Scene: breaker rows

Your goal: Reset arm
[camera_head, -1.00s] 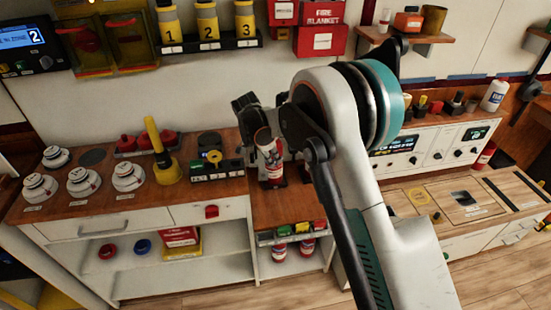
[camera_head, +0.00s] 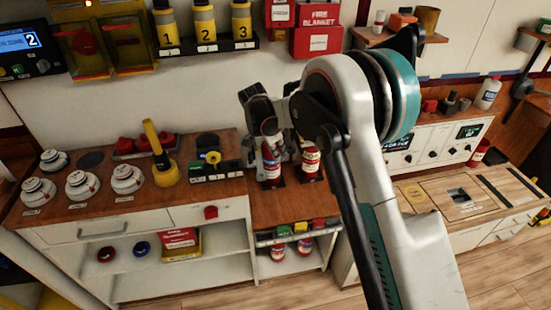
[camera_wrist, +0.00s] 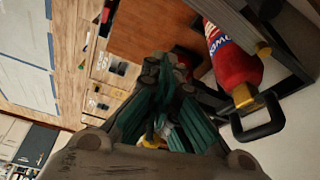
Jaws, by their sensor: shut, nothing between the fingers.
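My arm (camera_head: 355,150) reaches forward from the lower right, with its large white and teal joint in the middle of the head view. My gripper (camera_head: 268,135) is at the far end, just above and in front of the red bottles on the wooden counter. In the wrist view its green-padded fingers (camera_wrist: 170,72) are together with nothing between them. A red bottle with a white label (camera_head: 271,165) and a second red bottle (camera_head: 310,162) stand upright on the counter. One red bottle with a yellow neck (camera_wrist: 230,60) shows close by in the wrist view.
A yellow-handled device (camera_head: 162,160) and several white round units (camera_head: 82,184) stand on the left counter. Yellow cylinders (camera_head: 205,22) sit on a wall shelf above, beside a red fire blanket box (camera_head: 318,40). A panel with knobs (camera_head: 435,145) is at the right.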

